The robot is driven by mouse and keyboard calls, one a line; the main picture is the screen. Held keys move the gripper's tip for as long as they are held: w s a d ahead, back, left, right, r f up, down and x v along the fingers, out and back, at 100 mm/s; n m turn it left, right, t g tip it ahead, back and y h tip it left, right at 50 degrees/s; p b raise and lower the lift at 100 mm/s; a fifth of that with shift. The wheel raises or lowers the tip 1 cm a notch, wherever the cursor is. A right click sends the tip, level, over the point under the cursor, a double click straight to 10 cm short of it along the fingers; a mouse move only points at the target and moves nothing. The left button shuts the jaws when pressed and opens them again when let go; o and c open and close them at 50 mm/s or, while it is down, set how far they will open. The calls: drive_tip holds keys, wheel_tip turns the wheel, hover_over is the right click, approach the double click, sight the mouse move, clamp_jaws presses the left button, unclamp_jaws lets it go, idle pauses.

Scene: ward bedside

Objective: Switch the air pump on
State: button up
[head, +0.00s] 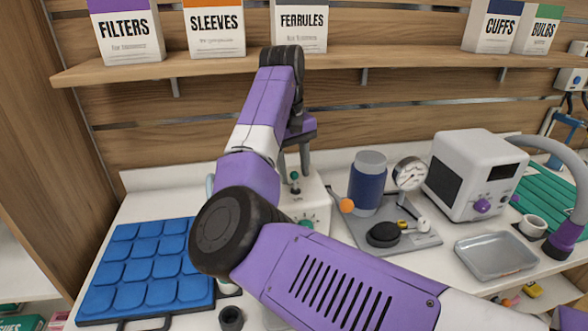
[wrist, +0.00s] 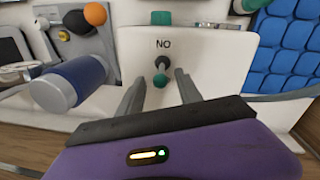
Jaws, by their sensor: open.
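The air pump is a white box (head: 315,190) at the back of the counter, partly hidden by my arm. It fills the middle of the wrist view (wrist: 215,50). Its toggle switch (wrist: 160,79) has a green tip and a dark base, and it also shows in the head view (head: 294,177). In the wrist view the tip points away from the letters, which read "NO" in that picture. A green knob (head: 306,224) is on the pump's front. My gripper (wrist: 158,82) is open, with one finger on each side of the switch; contact is not clear.
A blue padded mat (head: 145,265) lies to the left. To the right are a blue cylinder (head: 368,185) with a gauge (head: 409,173), a white device (head: 475,172) and a metal tray (head: 497,257). A shelf with boxes (head: 340,62) runs above.

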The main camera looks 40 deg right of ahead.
sight(296, 184)
clamp_jaws()
drive_tip(key=shift+s+a, duration=0.1)
drive_tip(key=shift+s, duration=0.05)
idle(0.4)
drive_tip(key=t+h, duration=0.1)
drive_tip(key=s+a+t+h+b, duration=0.1)
drive_tip(key=t, duration=0.1)
drive_tip(key=shift+s+f, duration=0.15)
drive_tip(key=shift+s, duration=0.05)
drive_tip(key=t+h+b, duration=0.1)
drive_tip(key=s+t+b, duration=0.1)
drive_tip(key=b, duration=0.1)
drive_tip(key=shift+s+a+f+t+h, duration=0.15)
drive_tip(key=shift+a+f+t+h, duration=0.05)
drive_tip(key=shift+a+t+h, duration=0.2)
drive_tip(key=shift+s+a+f+m+t+h+b, duration=0.1)
drive_tip(key=shift+s+a+m+t+h+b, duration=0.1)
drive_tip(key=shift+t+h+b, duration=0.3)
drive_tip(key=shift+s+a+m+t+h+b, duration=0.15)
drive_tip(key=shift+t+h+b, duration=0.15)
drive_tip(key=shift+t+b, duration=0.4)
